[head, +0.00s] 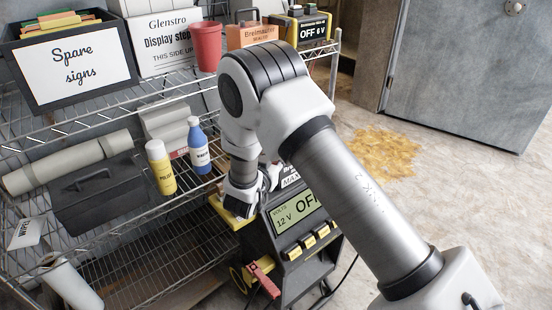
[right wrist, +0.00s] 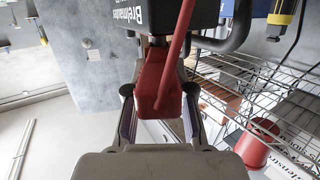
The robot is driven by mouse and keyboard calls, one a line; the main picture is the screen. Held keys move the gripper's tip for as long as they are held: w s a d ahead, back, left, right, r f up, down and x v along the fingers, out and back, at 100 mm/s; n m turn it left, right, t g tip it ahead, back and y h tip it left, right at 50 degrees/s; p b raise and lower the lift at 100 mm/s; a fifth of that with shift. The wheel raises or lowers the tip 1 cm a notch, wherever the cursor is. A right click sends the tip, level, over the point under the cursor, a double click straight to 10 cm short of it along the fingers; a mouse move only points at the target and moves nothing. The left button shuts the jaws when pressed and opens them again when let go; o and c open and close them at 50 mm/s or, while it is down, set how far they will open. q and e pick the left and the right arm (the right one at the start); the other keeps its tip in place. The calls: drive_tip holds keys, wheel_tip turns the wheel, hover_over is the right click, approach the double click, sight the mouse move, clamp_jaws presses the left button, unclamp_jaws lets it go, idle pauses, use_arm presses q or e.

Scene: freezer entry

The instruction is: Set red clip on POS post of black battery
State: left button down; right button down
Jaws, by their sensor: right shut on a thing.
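My right gripper (right wrist: 158,100) is shut on the red clip (right wrist: 148,72) in the right wrist view, one dark finger on each side of it. A red cable or bar runs up across the clip. A black box with white lettering (right wrist: 125,14), perhaps the black battery, is close beyond it. I cannot tell whether the clip touches it, and no post shows clearly. A red clamp-like piece (head: 263,278) shows at the lower left of the charger (head: 302,225), which reads 12 V OFF. My left gripper is not in view.
A red cup (head: 207,48), an orange box (head: 255,36) and a 6 V charger (head: 302,27) stand above. Open floor (head: 470,190) lies right.

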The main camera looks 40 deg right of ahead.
drive_tip(key=shift+f, duration=0.55)
drive_tip(key=c, duration=0.9)
unclamp_jaws()
drive_tip(key=v, duration=0.7)
drive_tip(key=shift+s+a+r, duration=0.1)
drive_tip(key=shift+s+a, duration=0.05)
